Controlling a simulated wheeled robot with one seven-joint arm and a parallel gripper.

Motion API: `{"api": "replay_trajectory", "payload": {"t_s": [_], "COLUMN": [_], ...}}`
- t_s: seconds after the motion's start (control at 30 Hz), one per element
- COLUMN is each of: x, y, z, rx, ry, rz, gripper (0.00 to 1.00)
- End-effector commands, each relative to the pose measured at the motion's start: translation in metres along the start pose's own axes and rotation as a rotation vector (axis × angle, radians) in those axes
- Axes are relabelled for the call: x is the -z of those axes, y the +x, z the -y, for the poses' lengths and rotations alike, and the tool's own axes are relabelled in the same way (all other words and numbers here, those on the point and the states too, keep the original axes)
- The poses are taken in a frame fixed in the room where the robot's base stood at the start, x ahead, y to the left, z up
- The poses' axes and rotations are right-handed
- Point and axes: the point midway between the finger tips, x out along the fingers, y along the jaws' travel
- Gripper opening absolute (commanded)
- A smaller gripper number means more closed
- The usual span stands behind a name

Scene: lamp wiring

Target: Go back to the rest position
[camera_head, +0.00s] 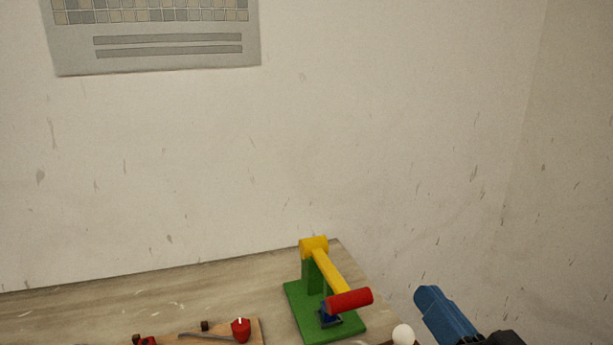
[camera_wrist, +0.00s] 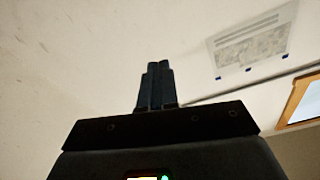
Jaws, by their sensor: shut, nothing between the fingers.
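My gripper (camera_head: 428,293) shows at the lower right of the head view, with blue fingers pointing up and to the left. It is apart from the table things, to the right of the coloured stand. In the wrist view my gripper (camera_wrist: 157,66) has its two blue fingers together, with nothing between them. Most of my arm is outside the head view.
A wooden table (camera_head: 180,288) carries a green, yellow and red stand (camera_head: 334,275) near its right end. A board (camera_head: 252,328) with a red knob (camera_head: 241,329) lies left of it. A white ball-shaped thing (camera_head: 403,334) is near my gripper. The wall's poster (camera_head: 160,45) hangs above.

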Motion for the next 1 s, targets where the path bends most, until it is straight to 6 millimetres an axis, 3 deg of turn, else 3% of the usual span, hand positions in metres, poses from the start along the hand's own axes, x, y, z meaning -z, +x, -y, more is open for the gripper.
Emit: {"api": "replay_trajectory", "payload": {"t_s": [0.03, 0.2, 0.5, 0.8, 1.0], "x": [-0.021, -0.069, -0.127, -0.142, -0.136], "y": [-0.016, -0.07, -0.183, -0.295, -0.339], "z": [-0.003, -0.013, -0.022, -0.022, -0.02], "rx": [-0.042, -0.177, -0.344, -0.376, -0.34], "ry": [0.025, 0.057, 0.004, -0.154, -0.241], "rz": [0.019, 0.068, 0.179, 0.298, 0.349], "gripper": [0.0, 0.0, 0.0, 0.0, 0.0]}}
